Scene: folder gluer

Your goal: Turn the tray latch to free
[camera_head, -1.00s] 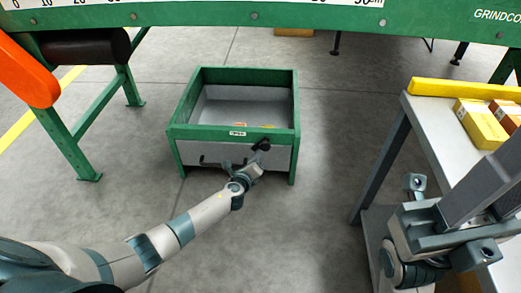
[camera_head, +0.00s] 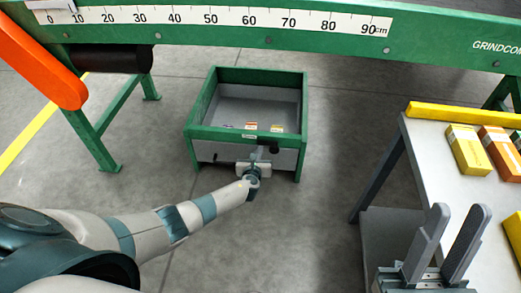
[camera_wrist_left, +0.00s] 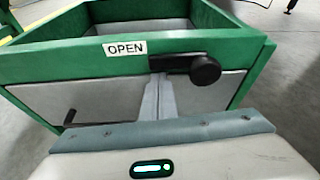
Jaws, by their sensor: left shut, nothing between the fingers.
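The tray (camera_head: 194,134) is a green-framed box with grey front panels; it also shows in the left wrist view (camera_wrist_left: 60,50). Its latch, a black lever with a round knob (camera_wrist_left: 205,70), lies about level on the front rim, knob to the right, beside an "OPEN" label (camera_wrist_left: 125,48). The latch shows small and dark in the head view (camera_head: 272,148). My left gripper (camera_wrist_left: 158,80) is shut and empty, its fingertips just below the lever's left end; I cannot tell whether they touch. My right gripper (camera_head: 461,209) is open and empty at lower right.
A thin black handle (camera_wrist_left: 70,117) sits on the tray's front panel at left. Small coloured labelled items (camera_head: 250,126) lie inside the tray. A table (camera_head: 430,150) with yellow and brown boxes stands at right. The green machine frame (camera_head: 330,38) spans above. Floor in front is clear.

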